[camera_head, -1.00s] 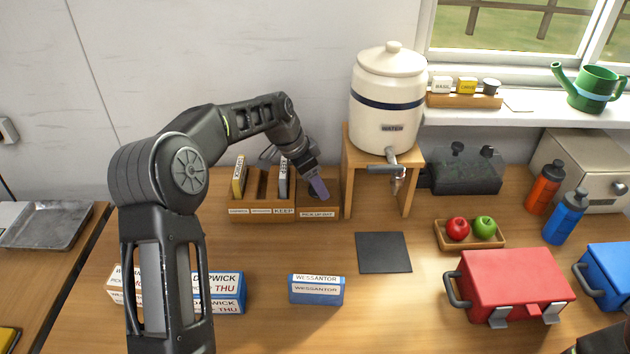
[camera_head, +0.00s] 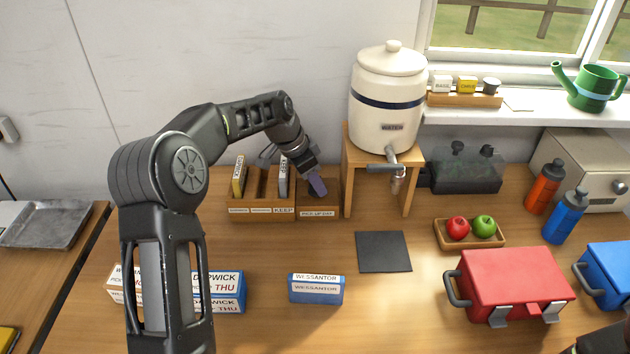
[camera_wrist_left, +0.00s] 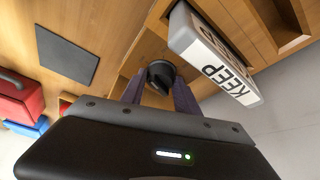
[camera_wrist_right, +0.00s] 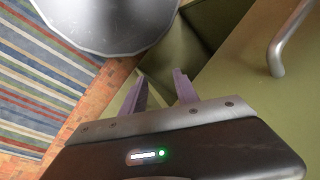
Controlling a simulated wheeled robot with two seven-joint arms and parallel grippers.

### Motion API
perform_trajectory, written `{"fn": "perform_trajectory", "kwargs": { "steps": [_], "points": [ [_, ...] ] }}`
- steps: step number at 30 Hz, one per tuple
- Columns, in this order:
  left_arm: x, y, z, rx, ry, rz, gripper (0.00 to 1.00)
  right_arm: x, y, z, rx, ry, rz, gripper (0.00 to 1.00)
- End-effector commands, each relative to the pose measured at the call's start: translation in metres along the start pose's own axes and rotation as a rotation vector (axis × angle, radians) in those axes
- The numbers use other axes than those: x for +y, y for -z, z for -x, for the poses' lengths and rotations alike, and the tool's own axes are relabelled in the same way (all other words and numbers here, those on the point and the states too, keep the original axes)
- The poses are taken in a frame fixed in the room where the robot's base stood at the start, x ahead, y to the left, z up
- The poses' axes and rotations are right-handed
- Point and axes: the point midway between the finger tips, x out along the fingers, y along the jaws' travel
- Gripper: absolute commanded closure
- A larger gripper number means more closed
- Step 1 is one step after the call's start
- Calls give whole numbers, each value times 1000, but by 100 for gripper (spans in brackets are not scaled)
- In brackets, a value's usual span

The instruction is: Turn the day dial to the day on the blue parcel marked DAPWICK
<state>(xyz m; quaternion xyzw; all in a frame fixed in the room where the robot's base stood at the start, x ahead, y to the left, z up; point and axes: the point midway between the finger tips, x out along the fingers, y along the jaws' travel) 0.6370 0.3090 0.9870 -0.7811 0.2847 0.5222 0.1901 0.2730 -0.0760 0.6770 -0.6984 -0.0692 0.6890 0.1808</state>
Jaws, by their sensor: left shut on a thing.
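The blue parcel marked DAPWICK (camera_head: 228,290) lies at the front left of the table, partly behind my left arm; its label reads THU. The day dial is in the wooden box labelled PICK-UP DAY (camera_head: 318,214). Its black knob (camera_wrist_left: 160,74) shows in the left wrist view between my left fingertips. My left gripper (camera_head: 317,186) reaches down into that box and is shut on the knob (camera_wrist_left: 158,92). The day the dial points to cannot be read. My right gripper (camera_wrist_right: 160,88) is open and empty, away from the table items.
The holder (camera_head: 262,211) beside the dial box has upright cards, one marked KEEP (camera_wrist_left: 222,65) close to my left fingers. A blue WESSANTOR parcel (camera_head: 316,291), a dark mat (camera_head: 383,252) and the water crock's wooden stand (camera_head: 350,180) stand nearby.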

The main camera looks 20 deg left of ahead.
Motion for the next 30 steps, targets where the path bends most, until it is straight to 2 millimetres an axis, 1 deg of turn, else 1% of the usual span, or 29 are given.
{"fn": "perform_trajectory", "kwargs": {
  "steps": [5,11,17,24,30],
  "points": [
    [-1,0,1,1,-15,-38,100,0,0,0,0,0,0,64],
    [-2,0,1,1,-55,-132,100,0,0,1,0,0,0,64],
    [-3,1,1,2,-113,-271,100,-2,-1,5,-2,-1,-1,64],
    [-4,2,2,1,-185,-448,100,-4,-2,15,-4,-5,-3,64],
    [-4,3,2,2,-231,-560,100,-6,-3,23,-7,-8,-5,64]
  ]
}}
